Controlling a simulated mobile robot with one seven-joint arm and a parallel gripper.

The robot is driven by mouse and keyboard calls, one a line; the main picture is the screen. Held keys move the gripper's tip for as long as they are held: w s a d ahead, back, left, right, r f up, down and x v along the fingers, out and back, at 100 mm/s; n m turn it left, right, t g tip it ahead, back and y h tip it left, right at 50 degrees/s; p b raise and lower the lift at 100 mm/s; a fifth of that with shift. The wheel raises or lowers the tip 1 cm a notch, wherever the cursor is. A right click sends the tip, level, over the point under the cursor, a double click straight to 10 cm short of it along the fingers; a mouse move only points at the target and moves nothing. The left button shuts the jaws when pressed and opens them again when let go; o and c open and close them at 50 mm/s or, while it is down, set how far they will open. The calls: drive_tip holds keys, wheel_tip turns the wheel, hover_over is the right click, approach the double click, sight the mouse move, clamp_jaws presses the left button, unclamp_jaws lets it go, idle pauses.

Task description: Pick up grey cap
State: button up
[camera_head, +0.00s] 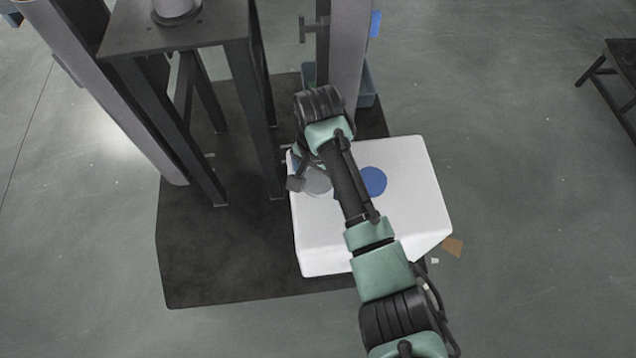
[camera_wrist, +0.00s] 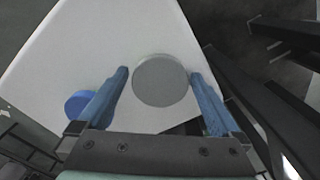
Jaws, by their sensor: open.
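The grey cap (camera_wrist: 161,80) is a round flat disc on a white box (camera_wrist: 95,50). In the wrist view it lies between and just ahead of the two blue fingers of my gripper (camera_wrist: 163,88), which is open and empty. In the head view the grey cap (camera_head: 317,180) shows only in part, because my arm covers much of it. My gripper is mostly hidden behind my arm there, over the left part of the white box (camera_head: 420,200).
A blue disc (camera_head: 372,181) lies on the same box, also in the wrist view (camera_wrist: 79,104). A dark metal stand (camera_head: 245,110) and a grey column (camera_head: 345,60) stand close to the box. A dark mat (camera_head: 220,260) lies under them. Open floor is to the right.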

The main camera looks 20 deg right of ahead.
drive_tip(key=shift+f, duration=0.2)
drive_tip(key=c, duration=1.2)
